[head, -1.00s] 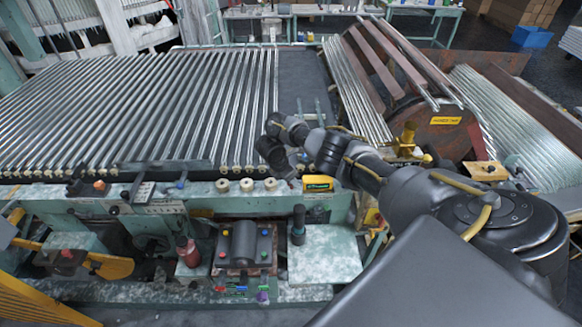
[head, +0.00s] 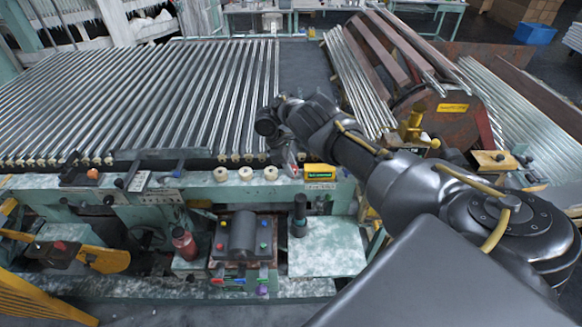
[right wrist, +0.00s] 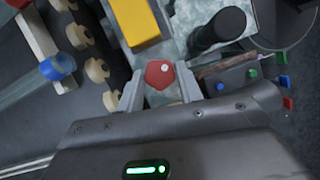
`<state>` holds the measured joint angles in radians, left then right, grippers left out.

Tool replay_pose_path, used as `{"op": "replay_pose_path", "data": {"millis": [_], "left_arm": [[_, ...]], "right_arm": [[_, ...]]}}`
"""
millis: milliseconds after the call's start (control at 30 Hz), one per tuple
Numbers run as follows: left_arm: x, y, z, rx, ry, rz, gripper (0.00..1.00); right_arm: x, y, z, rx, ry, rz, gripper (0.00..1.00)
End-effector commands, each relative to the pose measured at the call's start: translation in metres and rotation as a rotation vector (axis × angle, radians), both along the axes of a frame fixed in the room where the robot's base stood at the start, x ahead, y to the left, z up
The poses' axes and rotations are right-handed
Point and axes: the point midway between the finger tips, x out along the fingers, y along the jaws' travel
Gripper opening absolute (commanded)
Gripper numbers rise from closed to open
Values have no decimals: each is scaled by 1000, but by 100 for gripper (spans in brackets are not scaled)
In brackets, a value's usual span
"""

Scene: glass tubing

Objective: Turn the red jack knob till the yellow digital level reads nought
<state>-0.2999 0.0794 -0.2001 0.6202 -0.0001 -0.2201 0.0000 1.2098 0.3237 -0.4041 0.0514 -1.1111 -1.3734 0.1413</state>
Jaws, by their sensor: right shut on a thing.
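The yellow digital level (head: 321,171) sits on the pale green front rail of the machine. Its small display is lit green, but the figures are too small to read. In the right wrist view its yellow body (right wrist: 136,20) is just beyond my gripper. The red jack knob (right wrist: 160,74) is a faceted knob with a small pale dot on top. My right gripper (right wrist: 160,88) is shut on it, one finger at each side. In the head view my right gripper (head: 291,160) reaches down just left of the level, mostly hidden by my own wrist. My left gripper is not in view.
Several cream rollers (head: 245,173) line the rail left of the knob. Glass tubes (head: 150,100) cover the bed behind. A black upright cylinder (head: 299,215) and a control box with coloured buttons (head: 243,237) stand in front, below the rail.

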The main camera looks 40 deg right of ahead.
Motion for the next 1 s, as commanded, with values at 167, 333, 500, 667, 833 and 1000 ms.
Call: {"op": "replay_pose_path", "data": {"millis": [167, 333, 500, 667, 833, 1000], "left_arm": [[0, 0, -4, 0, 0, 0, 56], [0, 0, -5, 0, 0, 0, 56], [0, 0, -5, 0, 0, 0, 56], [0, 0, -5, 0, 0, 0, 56], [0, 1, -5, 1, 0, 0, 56], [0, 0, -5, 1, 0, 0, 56]], "right_arm": [[-3, -2, -3, -1, 7, -49, 13], [-3, -2, -2, -3, 8, -67, 13], [-3, -2, -2, -3, 8, -69, 13], [-3, -2, -2, -3, 8, -68, 13], [-2, -2, -2, -2, 6, -67, 54], [-1, 0, -1, -2, 4, -64, 57]]}}
